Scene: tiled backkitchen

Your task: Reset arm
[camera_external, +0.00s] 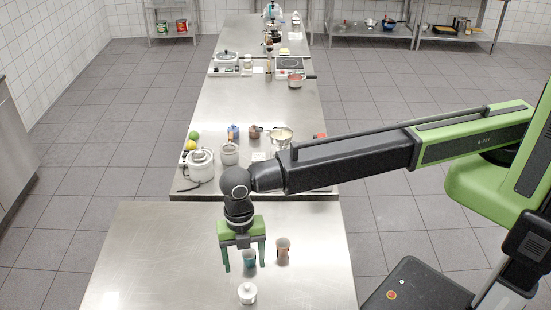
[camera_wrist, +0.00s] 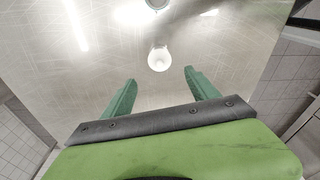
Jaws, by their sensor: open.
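My gripper (camera_external: 244,258) hangs pointing down over the near steel table (camera_external: 150,250), its two green fingers spread apart with nothing held. In the wrist view the fingers (camera_wrist: 160,80) are also wide apart. In the external view a teal cup (camera_external: 249,260) shows between and behind the fingers, partly covered. A copper-coloured cup (camera_external: 283,250) stands just right of the gripper. A small white lidded pot (camera_external: 247,293) stands nearer the camera. In the wrist view a white round thing (camera_wrist: 159,59) lies beyond the fingertips, and another round thing (camera_wrist: 157,4) is cut by the top edge.
A second steel table behind holds a white kettle-like pot (camera_external: 199,166), a grey pot (camera_external: 229,154), a steel pot (camera_external: 282,138), a green fruit (camera_external: 194,136) and a yellow fruit (camera_external: 190,146). The left part of the near table is clear.

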